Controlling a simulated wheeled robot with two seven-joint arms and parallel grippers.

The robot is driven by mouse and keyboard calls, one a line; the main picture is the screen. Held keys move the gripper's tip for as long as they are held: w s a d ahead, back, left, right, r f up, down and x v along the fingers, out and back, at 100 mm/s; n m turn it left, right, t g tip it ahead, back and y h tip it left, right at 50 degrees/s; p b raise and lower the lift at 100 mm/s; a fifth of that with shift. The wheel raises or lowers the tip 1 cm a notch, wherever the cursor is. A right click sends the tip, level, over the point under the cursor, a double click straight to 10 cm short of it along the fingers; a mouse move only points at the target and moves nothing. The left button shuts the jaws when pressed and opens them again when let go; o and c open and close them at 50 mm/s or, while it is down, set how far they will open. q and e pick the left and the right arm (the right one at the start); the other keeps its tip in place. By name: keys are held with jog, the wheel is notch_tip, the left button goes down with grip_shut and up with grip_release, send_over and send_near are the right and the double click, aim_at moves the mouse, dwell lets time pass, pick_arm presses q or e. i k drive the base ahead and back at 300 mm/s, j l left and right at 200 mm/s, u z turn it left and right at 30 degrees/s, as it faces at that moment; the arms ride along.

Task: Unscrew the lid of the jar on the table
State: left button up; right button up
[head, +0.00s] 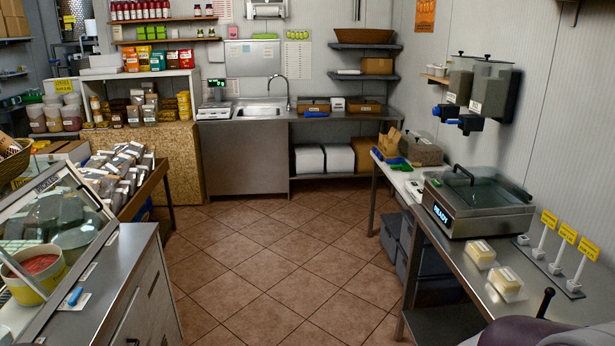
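I cannot make out a single jar with a screw lid on the steel table (455,275) at the right. Small jars with red contents (140,10) stand on the high wall shelf at the back left, too small to see their lids well. White-lidded tubs (53,118) stand at the far left. Neither of my grippers shows in the head view. A dark, rounded shape and a short black upright part are cut off at the bottom right; I cannot tell what they are.
The steel table bears a vacuum sealer (478,205), two pale wrapped blocks (481,253) and yellow price tags (567,233). A glass-fronted counter (45,225) with a yellow tub (30,287) is at the left. The tiled floor (275,255) between them is clear to the back sink (262,112).

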aim_at(414, 173)
jog(key=i+z, duration=0.1)
jog(key=i, duration=0.9)
jog(key=i+z, duration=0.1)
jog(key=i, duration=0.9)
jog(key=i+j+z, duration=0.1)
jog(key=i, duration=0.95)
jog(key=i+z, duration=0.15)
jog(key=i, duration=0.3)
jog(key=i+j+z, duration=0.15)
jog(key=i, duration=0.35)
jog(key=i+j+z, duration=0.1)
jog(key=i, duration=0.35)
jog(key=i+l+z, duration=0.35)
jog(key=i+z, duration=0.75)
jog(key=k+l, duration=0.05)
